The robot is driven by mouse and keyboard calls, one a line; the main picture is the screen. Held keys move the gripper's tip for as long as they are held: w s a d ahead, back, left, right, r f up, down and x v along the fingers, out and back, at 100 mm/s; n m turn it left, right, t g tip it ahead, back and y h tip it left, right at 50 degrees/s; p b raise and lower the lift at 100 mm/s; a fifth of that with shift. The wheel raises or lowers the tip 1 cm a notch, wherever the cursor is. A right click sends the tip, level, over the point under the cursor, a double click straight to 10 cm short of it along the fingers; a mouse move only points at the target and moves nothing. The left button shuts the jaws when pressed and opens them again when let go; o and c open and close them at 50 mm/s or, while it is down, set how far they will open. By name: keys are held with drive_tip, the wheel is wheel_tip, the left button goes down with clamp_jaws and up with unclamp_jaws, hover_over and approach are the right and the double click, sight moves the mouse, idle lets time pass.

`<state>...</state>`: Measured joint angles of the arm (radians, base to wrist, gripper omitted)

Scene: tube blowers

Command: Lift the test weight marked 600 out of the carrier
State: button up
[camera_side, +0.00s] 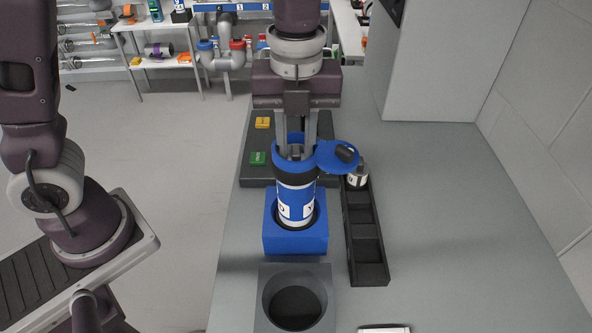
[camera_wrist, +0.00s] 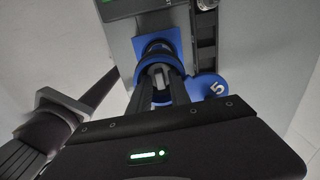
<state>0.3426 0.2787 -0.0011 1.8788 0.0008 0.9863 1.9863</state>
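The carrier (camera_side: 296,200) is a blue and white cylinder with a dark band, upright in a blue square holder (camera_side: 296,243). Its blue lid (camera_side: 338,155) is swung open to the right; in the wrist view the lid (camera_wrist: 209,88) shows a white 5. My gripper (camera_side: 296,152) points straight down, its two fingers spread apart and reaching into the carrier's open mouth. It also shows in the wrist view (camera_wrist: 161,82). A grey piece (camera_wrist: 159,70) shows between the fingers, probably the weight's top; contact is unclear. No 600 marking is readable.
A narrow black rack (camera_side: 366,240) with compartments stands right of the carrier; a small white and dark item (camera_side: 357,177) sits at its far end. A grey block with a round hole (camera_side: 296,275) is in front. A dark panel with yellow (camera_side: 262,123) and green (camera_side: 258,158) parts lies behind.

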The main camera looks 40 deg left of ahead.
clamp_jaws()
idle(1.3)
